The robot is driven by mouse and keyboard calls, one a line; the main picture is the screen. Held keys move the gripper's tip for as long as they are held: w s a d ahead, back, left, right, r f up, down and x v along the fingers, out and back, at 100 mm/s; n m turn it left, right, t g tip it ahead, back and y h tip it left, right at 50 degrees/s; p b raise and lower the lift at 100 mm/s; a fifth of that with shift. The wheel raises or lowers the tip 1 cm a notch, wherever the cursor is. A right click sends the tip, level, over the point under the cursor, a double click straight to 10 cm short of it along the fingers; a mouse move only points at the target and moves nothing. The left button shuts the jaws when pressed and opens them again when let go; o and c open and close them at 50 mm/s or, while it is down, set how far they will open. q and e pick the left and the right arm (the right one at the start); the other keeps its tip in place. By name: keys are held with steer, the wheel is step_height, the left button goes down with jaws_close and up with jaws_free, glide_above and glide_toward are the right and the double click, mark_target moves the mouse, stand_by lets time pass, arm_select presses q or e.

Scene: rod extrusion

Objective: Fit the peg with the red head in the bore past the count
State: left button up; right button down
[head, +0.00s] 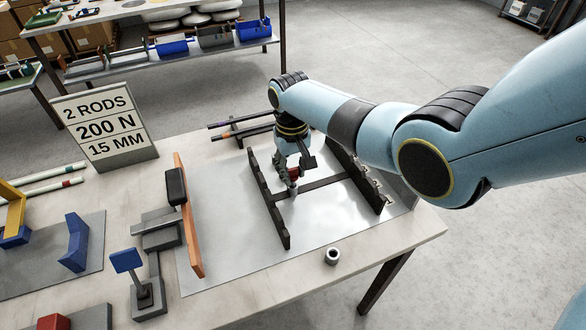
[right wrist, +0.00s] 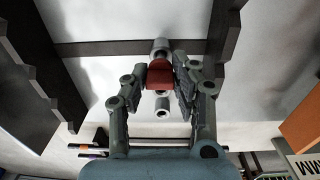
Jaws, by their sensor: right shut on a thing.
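My right gripper (head: 294,172) is shut on the peg with the red head, above the metal plate between two dark rails. In the right wrist view its fingers (right wrist: 161,82) close on both sides of the red head (right wrist: 160,74), and grey cylindrical parts show above and below it. In the head view the peg's grey part (head: 293,189) points down near the crossbar (head: 325,184); I cannot tell if it touches. The dark left rail (head: 268,198) and right rail (head: 355,172) stand on the plate. I cannot make out the bores clearly. My left gripper is out of view.
A sign (head: 104,128) reads "2 RODS, 200 N, 15 MM". A small metal ring (head: 332,256) lies near the table's front edge. An orange board (head: 189,215) stands left of the rails. Dark rods (head: 240,137) rest behind. The plate's front is clear.

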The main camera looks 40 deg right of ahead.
mark_target(292, 169)
steer(key=shift+f+b, duration=0.45)
steer(key=shift+f, duration=0.25)
steer(key=c, duration=1)
jaws_free()
steer(key=shift+r, duration=0.1)
step_height(292, 169, up, 12)
steer(key=shift+a+f, duration=0.1)
steer(key=o, duration=1)
